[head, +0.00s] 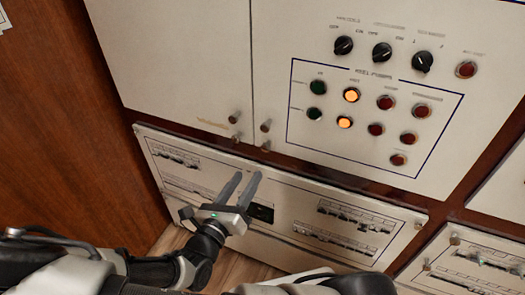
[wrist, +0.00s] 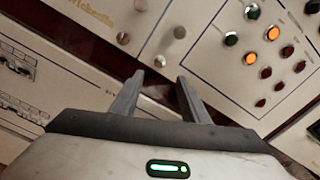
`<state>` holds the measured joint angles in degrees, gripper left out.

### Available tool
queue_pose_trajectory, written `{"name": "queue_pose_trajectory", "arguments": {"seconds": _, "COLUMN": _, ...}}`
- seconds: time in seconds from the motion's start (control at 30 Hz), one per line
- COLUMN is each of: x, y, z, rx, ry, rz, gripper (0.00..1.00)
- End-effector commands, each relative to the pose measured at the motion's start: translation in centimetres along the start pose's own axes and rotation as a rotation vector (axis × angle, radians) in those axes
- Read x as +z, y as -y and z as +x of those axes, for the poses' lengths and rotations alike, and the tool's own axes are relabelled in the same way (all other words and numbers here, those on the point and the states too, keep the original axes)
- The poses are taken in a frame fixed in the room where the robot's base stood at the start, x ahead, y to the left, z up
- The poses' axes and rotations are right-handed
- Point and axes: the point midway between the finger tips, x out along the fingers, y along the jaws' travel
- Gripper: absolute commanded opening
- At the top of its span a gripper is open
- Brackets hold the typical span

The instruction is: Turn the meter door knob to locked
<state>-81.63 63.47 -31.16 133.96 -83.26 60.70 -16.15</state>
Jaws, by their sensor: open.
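Small metal door knobs sit at the lower edges of two cream doors. On the left door are an upper knob (head: 234,117) and a lower knob (head: 236,138). On the right door are another upper knob (head: 265,125) and lower knob (head: 266,146). I cannot read which is the meter door knob or how it is turned. My gripper (head: 243,175) is open and empty, below the knobs in the head view. In the wrist view, the right door's lower knob (wrist: 160,62) shows just beyond and between my fingertips (wrist: 160,76), with no visible contact.
The right panel carries black rotary switches (head: 382,53), green and red buttons, and lit orange buttons (head: 351,95). A lower breaker panel (head: 300,215) lies behind my gripper. A brown wooden wall (head: 60,120) stands at the left.

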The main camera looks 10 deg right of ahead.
Motion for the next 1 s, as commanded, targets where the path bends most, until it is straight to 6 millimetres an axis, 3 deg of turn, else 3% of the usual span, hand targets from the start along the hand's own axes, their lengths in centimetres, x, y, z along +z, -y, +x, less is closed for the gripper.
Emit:
{"name": "queue_pose_trajectory", "arguments": {"seconds": 0.3, "x": -0.1, "y": 0.1, "z": 7.1, "rx": -0.005, "ry": -0.001, "rz": 0.000, "gripper": 0.42}}
{"name": "queue_pose_trajectory", "arguments": {"seconds": 0.5, "x": -0.1, "y": 0.1, "z": 10.4, "rx": -0.003, "ry": -0.002, "rz": 0.002, "gripper": 0.42}}
{"name": "queue_pose_trajectory", "arguments": {"seconds": 0.7, "x": -0.1, "y": 0.1, "z": 11.9, "rx": -0.002, "ry": -0.002, "rz": 0.002, "gripper": 0.42}}
{"name": "queue_pose_trajectory", "arguments": {"seconds": 1.0, "x": -0.1, "y": 0.1, "z": 12.1, "rx": -0.001, "ry": -0.002, "rz": 0.003, "gripper": 0.42}}
